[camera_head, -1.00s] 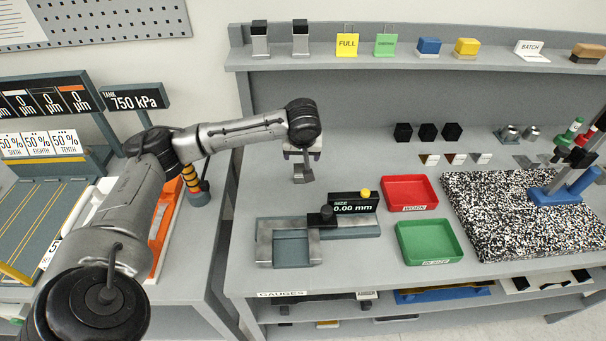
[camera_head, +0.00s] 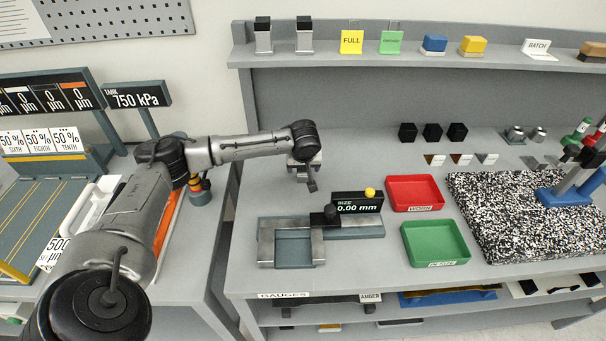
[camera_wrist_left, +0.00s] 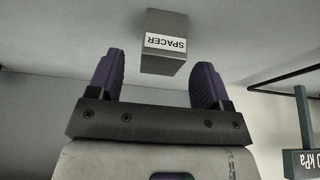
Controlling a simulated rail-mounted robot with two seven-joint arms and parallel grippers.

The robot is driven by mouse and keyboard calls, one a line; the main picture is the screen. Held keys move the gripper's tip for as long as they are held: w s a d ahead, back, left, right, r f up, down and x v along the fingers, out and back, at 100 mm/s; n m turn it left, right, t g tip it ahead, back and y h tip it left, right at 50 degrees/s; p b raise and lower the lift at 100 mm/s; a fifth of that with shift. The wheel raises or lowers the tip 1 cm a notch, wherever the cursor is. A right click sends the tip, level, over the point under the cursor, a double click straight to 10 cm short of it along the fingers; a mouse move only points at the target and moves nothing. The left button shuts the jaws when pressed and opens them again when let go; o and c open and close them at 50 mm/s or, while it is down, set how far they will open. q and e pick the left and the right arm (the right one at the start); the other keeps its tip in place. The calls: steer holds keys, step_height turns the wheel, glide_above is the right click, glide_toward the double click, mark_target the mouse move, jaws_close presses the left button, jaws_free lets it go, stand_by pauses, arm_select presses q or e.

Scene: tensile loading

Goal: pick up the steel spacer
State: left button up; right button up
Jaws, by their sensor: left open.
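The steel spacer (camera_wrist_left: 164,44) is a grey block with a white label reading SPACER, upside down in the left wrist view. In that view it lies in line with the gap between the purple fingers of my left gripper (camera_wrist_left: 157,78). No finger visibly touches it; I cannot tell how far off it is. In the head view my left gripper (camera_head: 308,177) is above the bench, behind the size gauge. Its jaws are open. I cannot make out the spacer for certain in the head view. My right gripper is not in view.
The size gauge (camera_head: 357,207) with a steel slide stands in front of my left gripper. A red tray (camera_head: 414,179) and a green tray (camera_head: 460,258) lie to its right. A shelf (camera_head: 370,61) runs along the back. Bare bench lies left of the gauge.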

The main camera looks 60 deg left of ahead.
mark_target(303, 170)
arm_select(q)
steer(key=shift+b+x, duration=0.4)
steer(key=shift+x, duration=1.55)
steer(key=shift+a, duration=0.1)
steer(key=shift+c, duration=0.4)
steer(key=c, duration=1.2)
steer(key=shift+r, duration=0.1)
jaws_close()
steer(key=shift+r, duration=0.1)
